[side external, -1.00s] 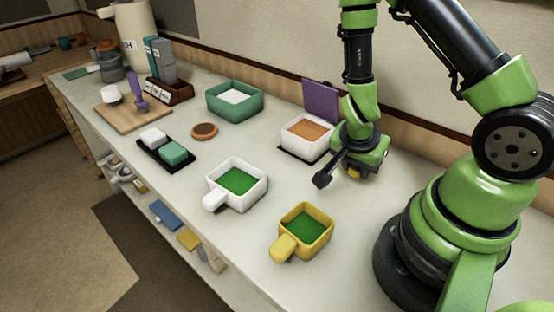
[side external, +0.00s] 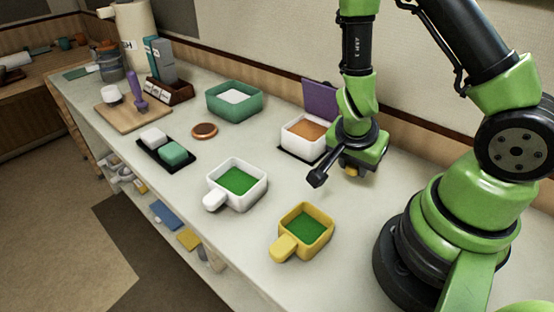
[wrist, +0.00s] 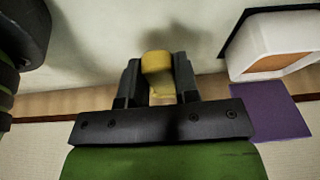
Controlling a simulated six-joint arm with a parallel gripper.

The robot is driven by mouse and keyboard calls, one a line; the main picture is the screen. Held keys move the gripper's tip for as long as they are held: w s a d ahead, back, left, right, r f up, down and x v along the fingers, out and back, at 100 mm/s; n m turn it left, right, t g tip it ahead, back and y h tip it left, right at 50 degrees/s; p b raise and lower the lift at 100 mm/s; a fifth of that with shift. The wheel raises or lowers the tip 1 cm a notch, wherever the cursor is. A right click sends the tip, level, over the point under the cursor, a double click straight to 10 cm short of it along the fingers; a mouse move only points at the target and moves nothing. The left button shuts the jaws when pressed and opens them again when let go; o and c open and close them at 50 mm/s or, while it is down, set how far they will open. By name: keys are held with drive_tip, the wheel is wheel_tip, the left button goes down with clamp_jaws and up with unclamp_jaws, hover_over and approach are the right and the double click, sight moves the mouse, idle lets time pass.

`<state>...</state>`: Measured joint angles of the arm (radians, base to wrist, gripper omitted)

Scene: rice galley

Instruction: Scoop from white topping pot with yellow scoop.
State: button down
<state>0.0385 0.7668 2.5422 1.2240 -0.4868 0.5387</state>
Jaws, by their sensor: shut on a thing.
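A white square pot (side external: 297,145) with orange-brown contents stands near the back wall, a purple panel (side external: 320,97) upright behind it. The pot also shows at the top right of the wrist view (wrist: 262,38). My gripper (side external: 352,168) is just right of this pot, pointing down above the counter. In the wrist view my gripper (wrist: 157,82) is shut on the yellow scoop (wrist: 158,66), with its rounded yellow end between the fingers. In the side view only a small yellow bit of the scoop (side external: 351,171) shows; the rest is hidden.
A white handled bowl (side external: 240,204) and a yellow handled bowl (side external: 318,238), both with green contents, stand in front. A teal tub (side external: 234,107), a brown disc (side external: 204,131) and a black tray (side external: 148,153) with two blocks lie left. The counter between them is clear.

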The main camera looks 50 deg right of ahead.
drive_tip(key=v, duration=0.3)
drive_tip(key=shift+w+r, duration=0.1)
drive_tip(key=w+a+r+n+t+y, duration=0.3)
drive_tip(key=a+r, duration=0.1)
drive_tip(key=r, duration=0.2)
drive_tip(key=w+a+r+n+t+y, duration=0.2)
drive_tip(key=a+r+n+t+y, duration=0.15)
drive_tip(key=r, duration=0.35)
drive_tip(key=s+r+n, duration=0.7)
drive_tip(key=s+r, duration=0.2)
drive_tip(key=s, duration=0.1)
drive_tip(key=w+d+f+n+g+h, duration=0.3)
drive_tip(key=w+n+g+h, duration=0.25)
drive_tip(key=n, duration=0.25)
drive_tip(key=w+a+f+m, duration=0.1)
drive_tip(key=w+f+m, duration=0.3)
drive_tip(key=w+f, duration=0.5)
drive_tip(key=w+d+m+g+y, duration=0.3)
drive_tip(key=d+m+y, duration=0.2)
drive_tip(key=m, duration=0.8)
drive_tip(key=y, duration=0.2)
drive_tip(key=shift+r+y, duration=0.3)
drive_tip(key=shift+r, duration=0.05)
